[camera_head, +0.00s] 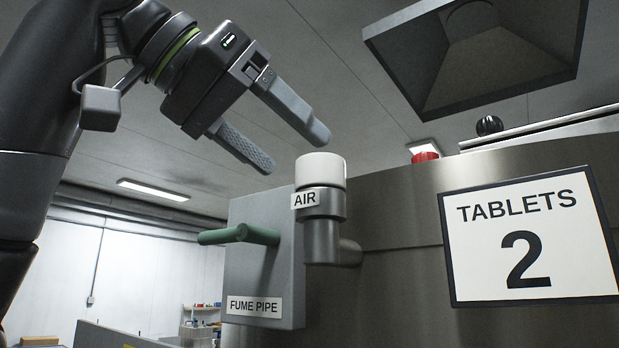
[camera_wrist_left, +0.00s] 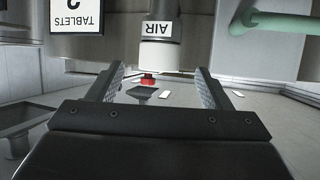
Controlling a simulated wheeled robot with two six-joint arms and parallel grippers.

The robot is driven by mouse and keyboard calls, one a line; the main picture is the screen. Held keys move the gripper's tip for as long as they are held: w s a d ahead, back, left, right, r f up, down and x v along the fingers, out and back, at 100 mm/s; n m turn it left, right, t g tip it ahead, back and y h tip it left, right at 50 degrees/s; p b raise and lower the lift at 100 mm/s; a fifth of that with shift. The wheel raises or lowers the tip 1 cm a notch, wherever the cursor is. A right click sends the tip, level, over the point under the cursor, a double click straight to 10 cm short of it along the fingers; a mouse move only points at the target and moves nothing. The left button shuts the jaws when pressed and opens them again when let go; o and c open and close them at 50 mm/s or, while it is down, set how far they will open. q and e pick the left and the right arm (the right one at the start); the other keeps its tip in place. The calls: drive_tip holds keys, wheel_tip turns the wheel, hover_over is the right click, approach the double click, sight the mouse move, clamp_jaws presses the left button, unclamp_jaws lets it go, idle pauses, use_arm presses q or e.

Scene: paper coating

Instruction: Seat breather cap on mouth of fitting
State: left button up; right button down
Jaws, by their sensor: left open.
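The white breather cap (camera_head: 320,170) sits upright on top of the grey fitting (camera_head: 322,236), directly above its collar with the AIR label; no gap shows between them. The mouth of the fitting is hidden under the cap. In the left wrist view, which is upside down, the white cap (camera_wrist_left: 160,55) shows between the fingers, beyond their tips. My left gripper (camera_head: 292,150) is open and empty, its two fingers pointing down and right, just above and left of the cap. My right gripper is in neither view.
A grey box with a FUME PIPE label (camera_head: 254,306) and a green handle (camera_head: 240,234) stands left of the fitting. A steel cabinet (camera_head: 400,230) with a TABLETS 2 sign (camera_head: 528,238) is at right. A dark hood (camera_head: 475,60) hangs above.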

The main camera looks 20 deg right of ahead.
use_arm(q)
drive_tip(key=b+v, duration=0.1)
drive_tip(key=v, duration=1)
drive_tip(key=shift+a, duration=0.25)
drive_tip(key=shift+s+r, duration=0.1)
drive_tip(key=shift+r, duration=0.05)
